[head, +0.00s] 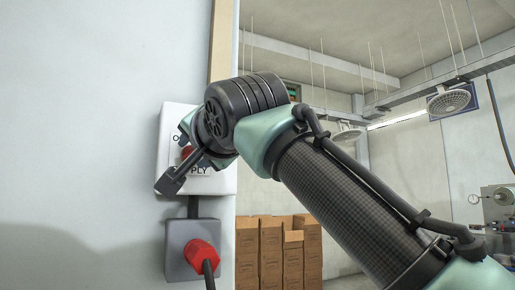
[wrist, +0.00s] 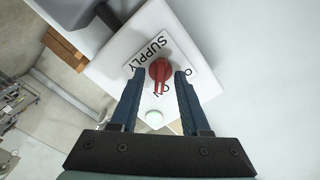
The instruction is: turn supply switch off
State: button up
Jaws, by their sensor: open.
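The supply switch is a red rotary knob (wrist: 160,70) on a white box (head: 220,180) with a SUPPLY label (wrist: 148,53). In the wrist view its handle points down the picture, near letters that look like ON. Another letter O shows to the right, its word partly hidden by a finger. My gripper (wrist: 160,76) is open, with one finger on each side of the knob. Gaps show between the fingers and the knob; contact cannot be told. In the head view the red knob (head: 187,152) is mostly hidden behind my wrist and gripper.
Below the box, a grey socket (head: 176,235) holds a red plug (head: 202,254) with a dark cable. Cardboard boxes (head: 270,250) stand behind at the right. The wall (head: 80,120) left of the box is bare.

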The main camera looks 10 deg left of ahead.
grip_shut()
jog(key=shift+a, duration=0.1)
dwell(0.5)
jog(key=n+p, duration=0.2)
jog(key=n, duration=0.1)
jog(key=shift+n+p, duration=2.3)
jog(key=shift+n, duration=5.1)
jog(key=shift+f, duration=0.1)
